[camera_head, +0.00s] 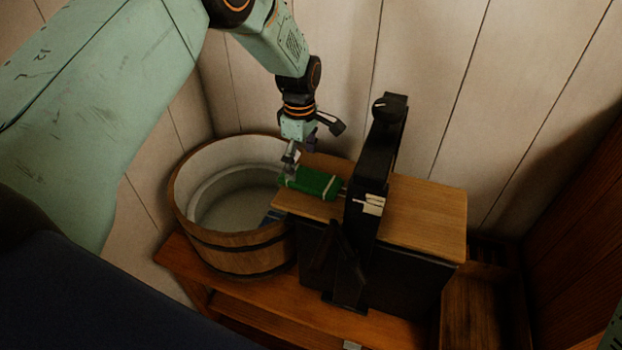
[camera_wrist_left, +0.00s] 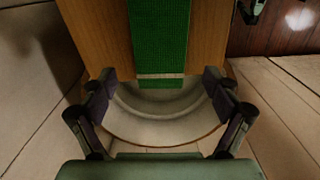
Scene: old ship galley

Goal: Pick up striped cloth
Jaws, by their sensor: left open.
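The striped cloth (camera_head: 316,182) is green with pale stripes near its ends. It lies on the left end of a wooden top, close to the edge by the tub. In the left wrist view the cloth (camera_wrist_left: 160,35) runs down the middle, with a pale stripe near its close end. My left gripper (camera_head: 290,172) is at the cloth's left end in the head view. In the wrist view its fingers (camera_wrist_left: 158,80) are spread wide on both sides of that end, with gaps between them and the cloth. I cannot tell its exact height above the top. My right gripper is not in view.
A round wooden tub (camera_head: 240,246) with a pale inside stands left of the wooden top (camera_head: 428,215). A tall black stand (camera_head: 375,165) rises just right of the cloth. A plank wall (camera_head: 430,80) closes the back. An orange-brown bench (camera_head: 275,302) is underneath.

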